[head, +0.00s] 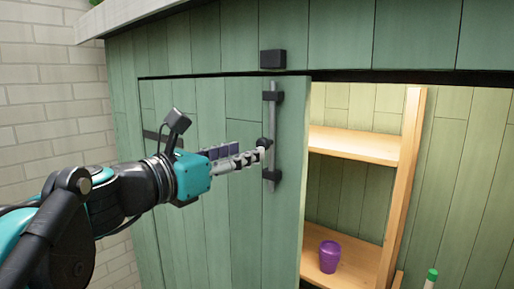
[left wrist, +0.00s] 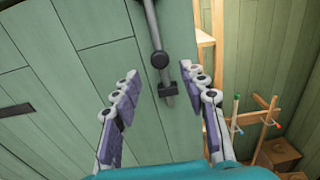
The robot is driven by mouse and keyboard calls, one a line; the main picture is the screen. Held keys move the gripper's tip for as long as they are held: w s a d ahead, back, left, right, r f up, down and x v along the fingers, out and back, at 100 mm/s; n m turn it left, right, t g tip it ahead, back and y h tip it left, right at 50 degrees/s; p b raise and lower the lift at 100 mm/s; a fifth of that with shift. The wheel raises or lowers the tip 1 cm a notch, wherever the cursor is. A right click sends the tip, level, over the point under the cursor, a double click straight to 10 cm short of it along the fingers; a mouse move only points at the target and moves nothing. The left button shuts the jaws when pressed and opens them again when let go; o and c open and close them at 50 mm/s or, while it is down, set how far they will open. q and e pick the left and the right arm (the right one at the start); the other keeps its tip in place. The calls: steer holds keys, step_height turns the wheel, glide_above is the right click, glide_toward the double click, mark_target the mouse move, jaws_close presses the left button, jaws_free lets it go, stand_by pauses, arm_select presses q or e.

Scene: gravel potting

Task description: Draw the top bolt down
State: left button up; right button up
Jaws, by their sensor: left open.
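The top bolt (head: 271,118) is a grey upright rod on the green door (head: 228,120), running through two dark brackets, with a round dark knob (head: 264,142) midway. A dark keeper block (head: 273,59) sits on the frame above; the rod's top appears just below it. My left gripper (head: 260,153) is at the knob. In the left wrist view its fingers (left wrist: 160,71) are open, one either side of the bolt line, with the knob (left wrist: 159,61) between and slightly beyond the tips. Whether they touch it cannot be told. My right gripper is not in view.
Right of the door the cupboard is open, with wooden shelves (head: 365,144) and a purple pot (head: 329,257). A green-capped item (head: 431,275) stands lower right. A white brick wall (head: 48,95) is at left. The wrist view shows a wooden rack (left wrist: 257,120).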

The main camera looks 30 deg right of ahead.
arm_select(q)
steer(key=shift+v, duration=2.2)
steer(key=shift+f, duration=0.15)
steer(key=a+f+m+y+b, duration=0.2)
steer(key=a+f+m+b, duration=0.3)
steer(key=f, duration=1)
steer(key=a+f+m+y+b, duration=0.35)
steer(key=f+b, duration=0.35)
steer(key=f, duration=0.7)
steer(key=a+f+m+y+b, duration=0.25)
steer(key=a+f+b, duration=0.25)
steer(key=f, duration=1)
steer(key=s+a+f+m+y+b, duration=0.2)
steer(key=a+f+b, duration=0.3)
steer(key=f, duration=0.8)
steer(key=s+a+f+m+y+b, duration=0.2)
steer(key=a+f+m+b, duration=0.3)
steer(key=a+f, duration=0.5)
steer(key=s+a+f+m+y+b, duration=0.2)
steer(key=a+f+m+y+b, duration=0.2)
steer(key=f, duration=1.2)
steer(key=a+b, duration=0.1)
steer(key=a, duration=0.2)
steer(key=shift+s+a+f+y+b, duration=0.3)
steer(key=shift+f+b, duration=0.05)
steer(key=shift+b, duration=0.05)
